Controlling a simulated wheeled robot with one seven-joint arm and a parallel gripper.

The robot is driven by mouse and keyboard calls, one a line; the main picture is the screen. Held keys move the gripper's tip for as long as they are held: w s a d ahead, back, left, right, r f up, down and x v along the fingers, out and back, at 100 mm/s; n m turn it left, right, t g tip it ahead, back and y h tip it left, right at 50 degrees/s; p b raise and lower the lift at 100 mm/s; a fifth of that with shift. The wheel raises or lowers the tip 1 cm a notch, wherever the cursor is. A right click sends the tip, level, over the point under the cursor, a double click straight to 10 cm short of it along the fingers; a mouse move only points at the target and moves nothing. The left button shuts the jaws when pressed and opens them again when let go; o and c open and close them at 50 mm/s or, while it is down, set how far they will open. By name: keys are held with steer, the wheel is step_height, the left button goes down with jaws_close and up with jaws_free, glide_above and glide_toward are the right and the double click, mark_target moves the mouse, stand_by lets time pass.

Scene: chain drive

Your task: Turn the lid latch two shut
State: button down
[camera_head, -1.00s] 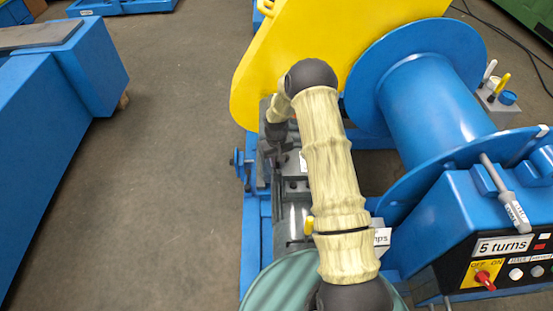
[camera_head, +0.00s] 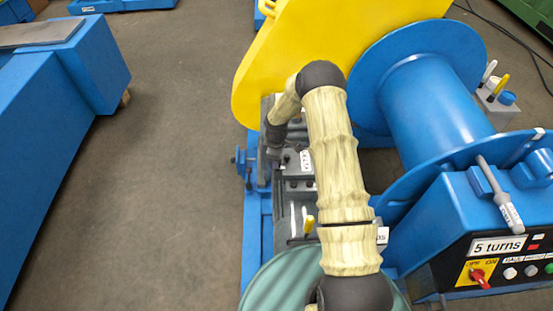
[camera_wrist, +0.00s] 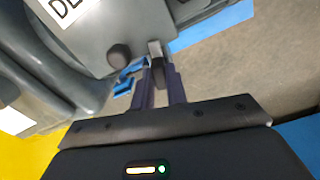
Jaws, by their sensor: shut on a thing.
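In the wrist view, my gripper (camera_wrist: 161,82) has its two dark fingers closed around a small latch lever (camera_wrist: 156,50) with a dark end. The lever stands at the edge of a grey housing or lid (camera_wrist: 105,35), beside a round dark knob (camera_wrist: 119,55). I cannot read a number on this latch or tell how far it is turned. In the head view, my gripper (camera_head: 274,154) is small and dark at the left side of the grey housing (camera_head: 299,166); the latch itself is not clear there.
A yellow guard (camera_head: 285,60) rises behind my wrist. A blue drum (camera_head: 430,100) and a control box (camera_head: 497,246) marked "5 turns" stand to the right. A blue bench (camera_head: 60,130) is at left. The floor (camera_head: 170,170) between is clear.

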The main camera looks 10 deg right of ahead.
steer(key=shift+r+n, duration=0.1)
steer(key=shift+n, duration=1.3)
steer(key=c, duration=1.4)
jaws_free()
steer(key=shift+r, duration=0.1)
step_height(320, 180, up, 17)
steer(key=p, duration=0.1)
